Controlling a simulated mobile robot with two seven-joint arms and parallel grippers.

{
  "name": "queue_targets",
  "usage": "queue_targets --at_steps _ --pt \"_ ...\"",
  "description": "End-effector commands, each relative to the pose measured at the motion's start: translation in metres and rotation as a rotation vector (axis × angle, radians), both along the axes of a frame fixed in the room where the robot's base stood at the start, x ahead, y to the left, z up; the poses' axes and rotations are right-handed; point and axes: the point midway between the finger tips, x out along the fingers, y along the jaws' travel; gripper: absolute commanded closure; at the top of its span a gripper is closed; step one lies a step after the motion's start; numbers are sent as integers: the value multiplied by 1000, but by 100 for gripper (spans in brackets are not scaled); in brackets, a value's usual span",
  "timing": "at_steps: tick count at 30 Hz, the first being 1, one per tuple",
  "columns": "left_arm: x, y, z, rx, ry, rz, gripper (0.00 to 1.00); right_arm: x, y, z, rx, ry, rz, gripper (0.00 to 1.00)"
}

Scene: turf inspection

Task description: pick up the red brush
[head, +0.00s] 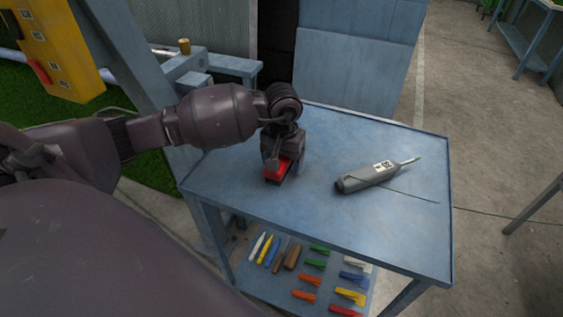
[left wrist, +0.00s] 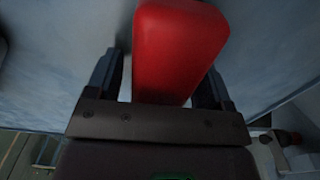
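The red brush (head: 277,173) is on the blue table top, near its left side, directly under my left gripper (head: 282,159). In the left wrist view, the red brush (left wrist: 178,48) fills the space between the two dark fingers of my left gripper (left wrist: 160,72). A narrow gap shows between the left finger and the red body, so the fingers are around it and look open. The brush's underside and much of its far side are hidden. My right gripper is not in view.
A grey handheld tool (head: 368,176) with a label and thin tip lies on the blue table (head: 330,222), right of the brush. A thin green cable crosses it. A lower shelf (head: 281,291) holds several coloured clips and pens. The table's front is clear.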

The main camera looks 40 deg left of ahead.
Motion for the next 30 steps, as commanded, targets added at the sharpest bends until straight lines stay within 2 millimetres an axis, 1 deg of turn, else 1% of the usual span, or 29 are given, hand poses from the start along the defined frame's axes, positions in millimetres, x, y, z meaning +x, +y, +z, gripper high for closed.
queue_targets --at_steps 1,6,9,15,17,19,23,24,30 --pt "0 0 0 0 0 0 34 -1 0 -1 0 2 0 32" --pt "0 0 0 0 0 0 60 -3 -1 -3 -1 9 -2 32" --pt "0 0 0 0 0 0 72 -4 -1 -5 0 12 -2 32" --pt "0 0 1 0 0 0 72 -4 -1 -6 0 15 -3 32" --pt "0 0 4 0 -1 0 72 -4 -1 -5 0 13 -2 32" --pt "1 0 10 2 -4 0 72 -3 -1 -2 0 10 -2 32" --pt "1 0 32 3 -7 0 72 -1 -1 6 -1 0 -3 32" --pt "1 1 41 3 -8 0 72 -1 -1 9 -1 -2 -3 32" --pt "1 0 76 2 -7 0 72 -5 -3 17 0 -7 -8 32"
